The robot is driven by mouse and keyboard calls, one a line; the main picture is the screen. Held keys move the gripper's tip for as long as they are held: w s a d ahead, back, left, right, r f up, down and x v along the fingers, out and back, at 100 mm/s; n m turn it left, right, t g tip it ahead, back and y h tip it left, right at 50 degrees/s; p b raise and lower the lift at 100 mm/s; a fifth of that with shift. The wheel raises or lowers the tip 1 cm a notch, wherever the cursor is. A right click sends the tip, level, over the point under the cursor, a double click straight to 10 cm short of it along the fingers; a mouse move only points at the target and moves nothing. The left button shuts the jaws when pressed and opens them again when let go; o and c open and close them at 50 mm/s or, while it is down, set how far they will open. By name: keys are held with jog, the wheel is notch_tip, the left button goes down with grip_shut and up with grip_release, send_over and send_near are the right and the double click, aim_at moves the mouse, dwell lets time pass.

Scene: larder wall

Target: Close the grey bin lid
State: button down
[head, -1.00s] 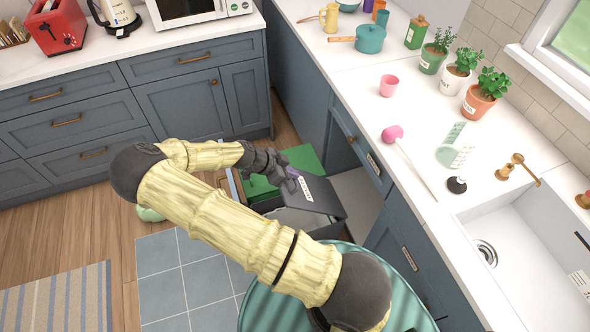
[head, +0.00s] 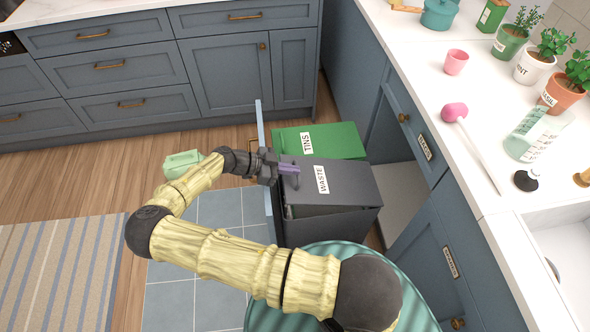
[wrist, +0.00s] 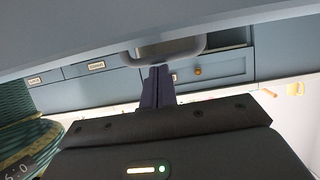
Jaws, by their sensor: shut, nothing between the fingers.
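The grey bin (head: 331,228) stands beside the green bin in a pulled-out unit below the worktop. Its dark grey lid (head: 345,182), with a white WASTE label, lies nearly flat over it. A narrow dark gap seems to show under the lid's near edge. My gripper (head: 289,168) is shut and empty, its purple fingers over the lid's left part, by the label. I cannot tell whether they touch it. In the wrist view the shut fingers (wrist: 158,88) point at a pale grey handle-like loop (wrist: 165,48); I cannot tell what it belongs to.
The green bin (head: 345,139), labelled TINS, is shut just beyond. The unit's blue front panel (head: 261,125) stands upright left of the bins. A pale green container (head: 182,162) is on the floor to the left. The worktop (head: 425,100) edge runs along the right.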

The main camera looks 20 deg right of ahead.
jog(key=shift+w+a+f+b, duration=0.1)
jog(key=shift+a+f+b, duration=0.15)
jog(key=shift+f+b, duration=0.25)
jog(key=shift+a+f+b, duration=0.2)
jog(key=shift+f+b, duration=0.05)
jog(key=shift+f, duration=0.3)
